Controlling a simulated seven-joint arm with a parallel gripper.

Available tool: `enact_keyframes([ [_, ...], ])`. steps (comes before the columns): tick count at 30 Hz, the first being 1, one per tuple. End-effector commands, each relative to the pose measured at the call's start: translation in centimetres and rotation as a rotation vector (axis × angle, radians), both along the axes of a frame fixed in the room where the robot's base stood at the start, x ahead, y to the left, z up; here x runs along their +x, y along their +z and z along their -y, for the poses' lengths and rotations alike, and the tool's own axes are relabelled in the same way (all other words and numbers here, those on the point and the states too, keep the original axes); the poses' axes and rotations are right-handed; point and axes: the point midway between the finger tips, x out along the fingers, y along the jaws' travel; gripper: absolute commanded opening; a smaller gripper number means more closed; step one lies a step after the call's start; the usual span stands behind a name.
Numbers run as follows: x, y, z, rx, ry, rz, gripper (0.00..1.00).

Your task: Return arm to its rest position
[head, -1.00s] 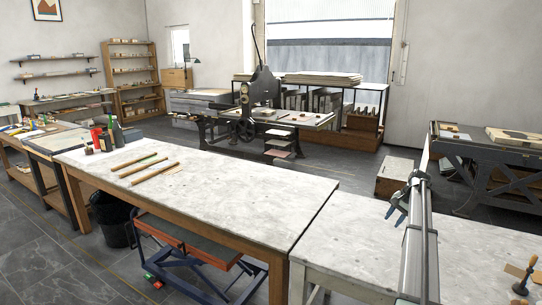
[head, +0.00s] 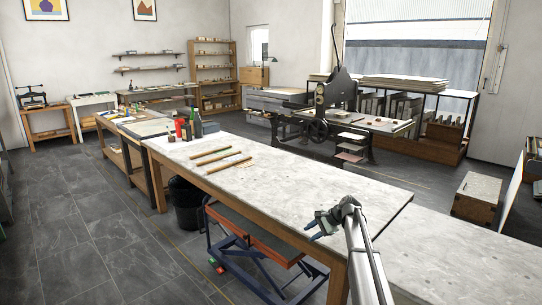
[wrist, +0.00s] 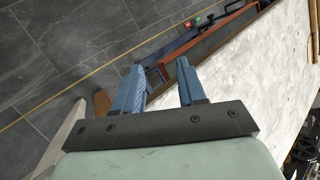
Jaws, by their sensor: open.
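My gripper (head: 322,223) is at the end of my arm, over the right part of the long stone-topped table (head: 290,186), near its front edge. In the wrist view its two blue fingers (wrist: 158,88) are apart with nothing between them. Beyond the fingers the wrist view shows the table's edge, the dark tiled floor and part of the red-topped lift cart (wrist: 215,36).
Wooden sticks (head: 222,160) lie on the table's left half, with bottles (head: 197,125) at its far left end. The lift cart (head: 262,240) and a black bucket (head: 186,203) stand below. A press (head: 330,105) stands behind. The tabletop near my gripper is clear.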

Motion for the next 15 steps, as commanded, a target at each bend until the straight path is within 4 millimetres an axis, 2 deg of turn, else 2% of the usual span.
enact_keyframes([
  [1,-0.5,-0.2,-3.5,0.024,0.015,-0.008,0.40],
  [3,-1.1,-0.4,-7.7,0.060,0.028,-0.020,0.40],
  [9,-4.2,-2.1,-18.2,0.138,0.065,-0.067,0.40],
  [12,-7.0,-4.6,-21.9,0.148,0.091,-0.096,0.40],
  [15,-9.8,-8.3,-23.2,0.123,0.116,-0.117,0.40],
])
